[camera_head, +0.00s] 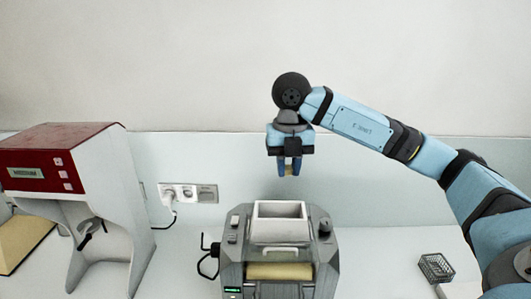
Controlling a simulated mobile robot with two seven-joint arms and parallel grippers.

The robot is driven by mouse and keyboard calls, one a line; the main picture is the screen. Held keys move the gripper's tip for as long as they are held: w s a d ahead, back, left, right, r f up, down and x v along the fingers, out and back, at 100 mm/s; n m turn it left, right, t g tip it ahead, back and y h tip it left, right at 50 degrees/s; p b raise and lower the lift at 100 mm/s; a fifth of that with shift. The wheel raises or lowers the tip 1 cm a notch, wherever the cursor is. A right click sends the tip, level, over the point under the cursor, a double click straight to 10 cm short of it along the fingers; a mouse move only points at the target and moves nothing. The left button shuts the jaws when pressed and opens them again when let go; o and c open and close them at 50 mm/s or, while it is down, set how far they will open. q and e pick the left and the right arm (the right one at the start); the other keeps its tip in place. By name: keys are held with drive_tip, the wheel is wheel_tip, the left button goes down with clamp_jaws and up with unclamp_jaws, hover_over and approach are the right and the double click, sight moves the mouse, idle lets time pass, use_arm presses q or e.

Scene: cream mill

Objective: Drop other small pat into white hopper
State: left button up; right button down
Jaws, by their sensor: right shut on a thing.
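My right gripper (289,166) points down above the white hopper and is shut on a small yellowish pat (289,170). Only a little of the pat shows between the fingertips. The white hopper (280,241) is a rectangular, open-topped box on top of the grey machine (324,262). There is a gap between the fingertips and the hopper's rim. The inside of the hopper shows only in part. My left gripper is not in view.
A red and white machine (110,185) stands at the left, with a yellowish block (22,238) beside it. Wall sockets (188,193) with a plugged cord are behind. A small dark wire basket (436,267) sits at the right. The counter between basket and grey machine is clear.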

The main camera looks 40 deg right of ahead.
drive_tip(key=f+b, duration=0.1)
drive_tip(key=f, duration=0.1)
drive_tip(key=s+f+b, duration=0.1)
drive_tip(key=f+b, duration=0.1)
drive_tip(key=f, duration=0.1)
drive_tip(key=c, duration=1)
unclamp_jaws()
drive_tip(key=shift+w, duration=0.1)
drive_tip(key=shift+c, duration=0.2)
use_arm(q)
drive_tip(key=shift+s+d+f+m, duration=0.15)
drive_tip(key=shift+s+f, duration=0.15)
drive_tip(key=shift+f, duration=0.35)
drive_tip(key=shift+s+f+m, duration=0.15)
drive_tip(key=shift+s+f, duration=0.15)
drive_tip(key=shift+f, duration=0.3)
use_arm(e)
drive_tip(key=shift+o, duration=0.6)
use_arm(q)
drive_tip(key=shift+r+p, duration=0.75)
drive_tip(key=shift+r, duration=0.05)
use_arm(e)
wheel_tip(320, 180, up, 14)
